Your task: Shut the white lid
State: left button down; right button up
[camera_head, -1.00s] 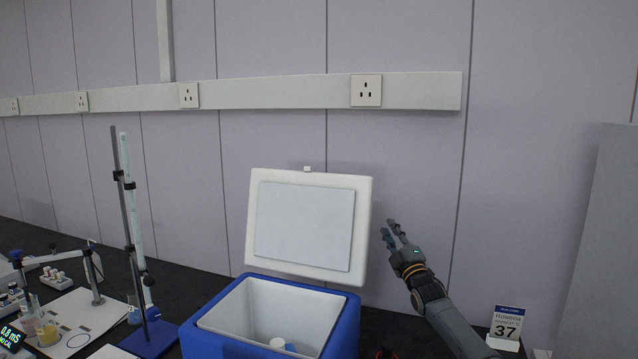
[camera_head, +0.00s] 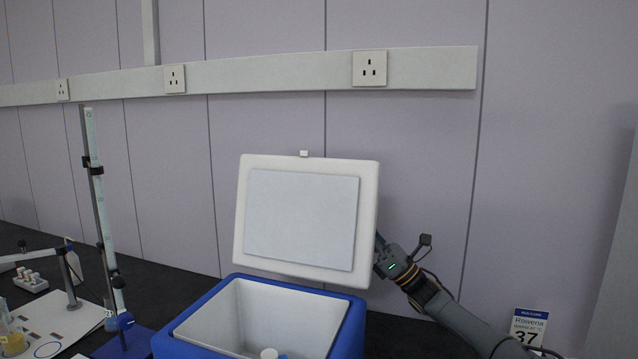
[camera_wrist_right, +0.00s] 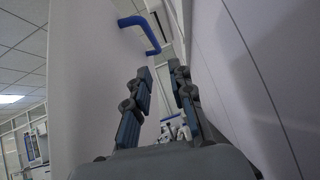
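The white lid (camera_head: 302,217) stands raised at the back edge of the blue cooler box (camera_head: 345,335), its inner panel facing me. My left gripper is out of view.
The wall (camera_head: 430,170) is close behind the lid, with a socket rail (camera_head: 280,74) above. A stand with a tall tube (camera_head: 97,200) and lab items are on the dark bench at left. A small sign reading 37 (camera_head: 527,326) stands at right. Bench behind the box looks clear.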

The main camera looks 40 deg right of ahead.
aim_at(324, 173)
jog(key=w+a+r+p, duration=0.1)
jog(key=w+r, duration=0.1)
jog(key=r, duration=0.1)
jog(key=w+a+r+n+y+p, duration=0.1)
jog(key=w+r+p, duration=0.1)
jog(key=r, duration=0.2)
jog(key=w+a+r+n+p, duration=0.1)
jog(key=w+r+p, duration=0.1)
jog(key=w+r, duration=0.1)
jog(key=shift+a+r+y, duration=0.35)
jog(key=shift+y, duration=0.05)
jog(key=shift+w+a+r, duration=0.25)
jog(key=shift+w+r, duration=0.15)
jog(key=shift+w, duration=0.15)
grip_shut()
